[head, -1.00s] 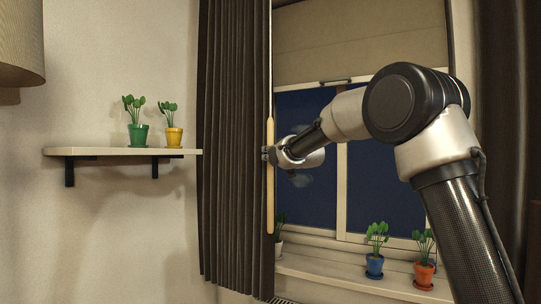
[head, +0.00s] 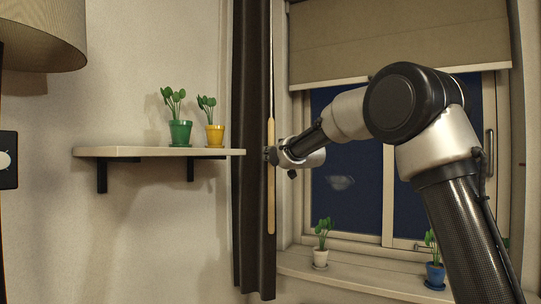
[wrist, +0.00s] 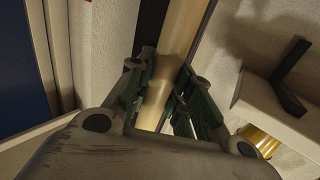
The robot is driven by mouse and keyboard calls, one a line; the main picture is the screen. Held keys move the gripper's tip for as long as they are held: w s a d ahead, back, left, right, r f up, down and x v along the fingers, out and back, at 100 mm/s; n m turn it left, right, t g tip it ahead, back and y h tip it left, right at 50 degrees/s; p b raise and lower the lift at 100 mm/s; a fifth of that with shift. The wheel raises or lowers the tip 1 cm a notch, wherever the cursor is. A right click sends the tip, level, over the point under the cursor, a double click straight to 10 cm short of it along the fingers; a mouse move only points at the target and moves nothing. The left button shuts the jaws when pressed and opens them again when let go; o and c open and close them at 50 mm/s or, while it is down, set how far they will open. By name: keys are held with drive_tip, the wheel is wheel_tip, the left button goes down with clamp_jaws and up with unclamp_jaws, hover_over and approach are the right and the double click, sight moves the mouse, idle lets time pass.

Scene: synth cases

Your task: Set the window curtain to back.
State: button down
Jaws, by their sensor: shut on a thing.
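The dark brown window curtain (head: 248,120) hangs gathered in a narrow bunch at the left side of the window (head: 347,190), and the glass beside it is uncovered. A long light wooden wand (head: 271,195) hangs upright along the curtain's right edge. My gripper (head: 271,155) is shut on the wand at about its middle height. In the wrist view the wand (wrist: 168,45) runs between the two fingers of my gripper (wrist: 167,80). The dark curtain (wrist: 150,22) shows just beside it.
A wall shelf (head: 150,152) with a green pot (head: 180,132) and a yellow pot (head: 215,135) is close to the curtain's left. A white pot (head: 320,258) and a blue pot (head: 435,275) stand on the sill. A beige blind (head: 395,50) covers the window's top.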

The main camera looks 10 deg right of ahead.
drive_tip(key=shift+a+r, duration=0.15)
drive_tip(key=shift+r, duration=0.05)
drive_tip(key=c, duration=1.3)
unclamp_jaws()
drive_tip(key=shift+w+a+f, duration=0.1)
drive_tip(key=shift+w+a, duration=0.05)
drive_tip(key=shift+o, duration=0.2)
drive_tip(key=v, duration=1.2)
